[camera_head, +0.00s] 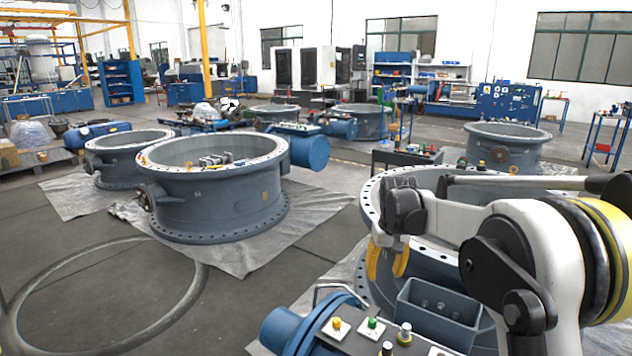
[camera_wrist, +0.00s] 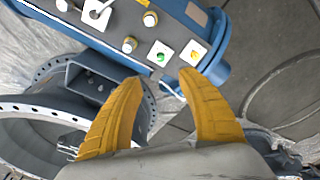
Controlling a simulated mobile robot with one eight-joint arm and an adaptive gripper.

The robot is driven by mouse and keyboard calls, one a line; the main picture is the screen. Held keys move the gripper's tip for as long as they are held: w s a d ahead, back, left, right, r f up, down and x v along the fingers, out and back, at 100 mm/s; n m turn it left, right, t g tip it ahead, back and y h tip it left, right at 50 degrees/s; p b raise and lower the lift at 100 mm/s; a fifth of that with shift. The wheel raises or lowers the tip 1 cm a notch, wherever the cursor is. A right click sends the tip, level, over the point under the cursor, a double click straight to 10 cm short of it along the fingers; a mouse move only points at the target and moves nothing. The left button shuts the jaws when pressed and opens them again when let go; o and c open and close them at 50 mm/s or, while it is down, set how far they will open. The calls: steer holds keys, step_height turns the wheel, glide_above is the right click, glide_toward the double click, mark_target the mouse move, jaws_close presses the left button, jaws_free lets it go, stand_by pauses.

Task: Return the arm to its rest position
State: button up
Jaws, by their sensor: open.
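My arm reaches in from the right in the head view. My gripper (camera_head: 387,262) points down over the large grey-blue valve ring at the right, with its yellow fingers apart. In the wrist view my gripper (camera_wrist: 165,85) shows two yellow fingers spread wide with nothing between them. A blue valve actuator with a control panel (camera_head: 352,333) lies in front of and below the gripper. The panel also shows in the wrist view (camera_wrist: 112,33), with a green button (camera_wrist: 161,57), a yellow button (camera_wrist: 193,54) and several knobs. The fingertips appear apart from the panel.
The near valve body (camera_head: 372,205) stands close under my arm. Another large valve (camera_head: 215,205) stands on a sheet at left, with a blue cylinder (camera_head: 309,151) beside it. A hose ring (camera_head: 105,290) lies on the floor at left. Open floor lies between.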

steer(key=s+r+t, duration=0.1)
steer(key=s+r, duration=0.4)
steer(key=s, duration=0.3)
steer(key=s+r+t, duration=0.1)
steer(key=s+r, duration=0.4)
steer(key=s, duration=0.4)
steer(key=s+f+m+t, duration=0.1)
steer(key=s+f+t, duration=0.2)
steer(key=s, duration=1.5)
steer(key=shift+s+f, duration=0.25)
steer(key=shift+f, duration=0.65)
